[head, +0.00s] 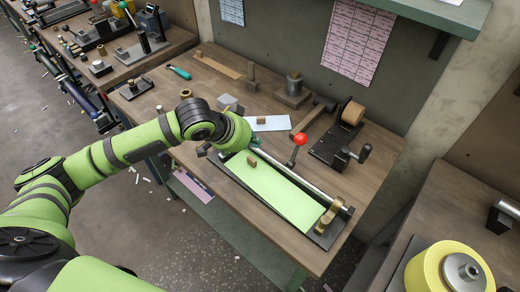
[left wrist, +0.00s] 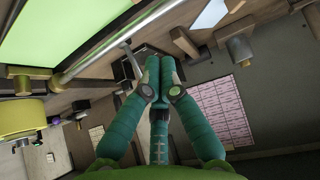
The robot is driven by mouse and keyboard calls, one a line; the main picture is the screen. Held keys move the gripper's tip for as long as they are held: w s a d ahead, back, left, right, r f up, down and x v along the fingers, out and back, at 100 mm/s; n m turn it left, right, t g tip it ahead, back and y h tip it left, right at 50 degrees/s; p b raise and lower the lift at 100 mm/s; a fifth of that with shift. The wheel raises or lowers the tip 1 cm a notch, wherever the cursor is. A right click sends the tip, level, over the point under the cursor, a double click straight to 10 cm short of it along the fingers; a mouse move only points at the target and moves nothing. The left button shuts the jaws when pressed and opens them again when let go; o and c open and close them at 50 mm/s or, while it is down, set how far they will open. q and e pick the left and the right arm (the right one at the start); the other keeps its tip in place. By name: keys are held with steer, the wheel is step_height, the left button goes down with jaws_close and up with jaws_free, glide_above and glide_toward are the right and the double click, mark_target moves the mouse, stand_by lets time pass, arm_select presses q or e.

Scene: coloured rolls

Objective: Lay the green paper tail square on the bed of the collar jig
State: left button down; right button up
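The green paper tail (head: 275,192) lies flat on the dark bed of the collar jig (head: 327,240), and its long edges look roughly parallel to the bed. A small brown block (head: 252,161) sits on its far left end. A metal rod (head: 318,187) runs along the back of the jig to a brass-coloured bracket (head: 330,213). My left gripper (head: 232,140) is above the jig's far left end. In the left wrist view its teal fingers (left wrist: 160,62) meet with nothing seen between them. The green paper (left wrist: 65,32) also shows there at upper left. My right gripper is out of view.
A red-knobbed lever (head: 300,138) stands behind the rod. A pale blue sheet (head: 270,126) with a block lies behind the jig. A tape holder (head: 345,130) stands at the back right. A yellow roll (head: 430,268) is at lower right. The bench front left is narrow.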

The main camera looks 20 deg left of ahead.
arm_select(q)
glide_above(257, 164)
steer(key=w, duration=0.3)
steer(key=f, duration=0.4)
steer(key=shift+s+d+f+p, duration=0.15)
steer(key=shift+s+p, duration=0.1)
steer(key=shift+p, duration=0.15)
steer(key=x, duration=0.3)
steer(key=shift+d, duration=0.2)
steer(key=s+a+p, duration=0.1)
steer(key=s+p, duration=0.1)
steer(key=shift+s+a+f+p, duration=0.2)
steer(key=shift+s+a+p, duration=0.1)
steer(key=shift+s+a, duration=0.2)
steer(key=shift+s, duration=0.2)
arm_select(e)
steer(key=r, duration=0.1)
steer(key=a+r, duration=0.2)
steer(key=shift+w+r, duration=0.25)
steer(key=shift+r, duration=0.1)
arm_select(q)
steer(key=shift+w+f, duration=0.1)
